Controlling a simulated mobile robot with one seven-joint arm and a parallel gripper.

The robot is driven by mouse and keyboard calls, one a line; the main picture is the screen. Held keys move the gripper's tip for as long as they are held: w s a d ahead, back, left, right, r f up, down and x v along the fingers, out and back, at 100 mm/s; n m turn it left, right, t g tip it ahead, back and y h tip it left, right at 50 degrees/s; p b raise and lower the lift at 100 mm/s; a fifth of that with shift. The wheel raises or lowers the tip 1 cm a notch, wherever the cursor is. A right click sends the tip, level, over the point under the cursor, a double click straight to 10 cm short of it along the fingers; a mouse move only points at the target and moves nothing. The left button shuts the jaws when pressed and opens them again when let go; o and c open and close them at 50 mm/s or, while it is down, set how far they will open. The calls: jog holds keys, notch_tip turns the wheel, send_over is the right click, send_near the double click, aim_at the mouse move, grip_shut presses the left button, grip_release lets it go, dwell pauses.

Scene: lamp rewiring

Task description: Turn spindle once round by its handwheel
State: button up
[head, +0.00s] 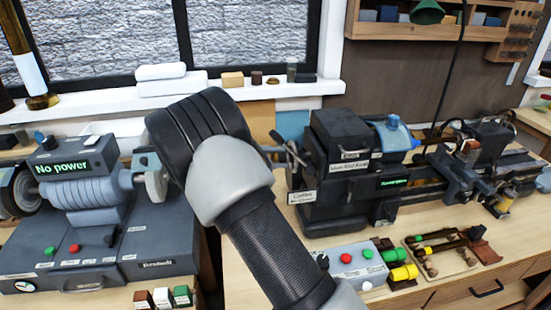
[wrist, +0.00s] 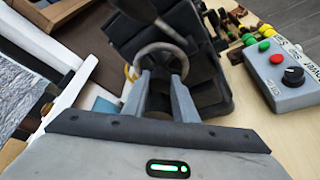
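The dark lathe (head: 340,152) stands on the bench right of my arm. Its handwheel (head: 291,152) is at the left end of the headstock. In the wrist view the handwheel is a grey ring (wrist: 160,48) straight ahead, with a dark rod crossing above it. My gripper (wrist: 161,78) has its two fingers apart, with their tips at the near side of the ring. I cannot tell whether they touch it.
A grey control box (head: 350,264) with red and green buttons and a knob sits in front of the lathe. A tool tray (head: 440,258) lies to its right. A grinder (head: 85,190) reading "No power" stands left. A white window sill (head: 110,100) runs behind.

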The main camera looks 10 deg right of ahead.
jog(key=shift+c, duration=1.1)
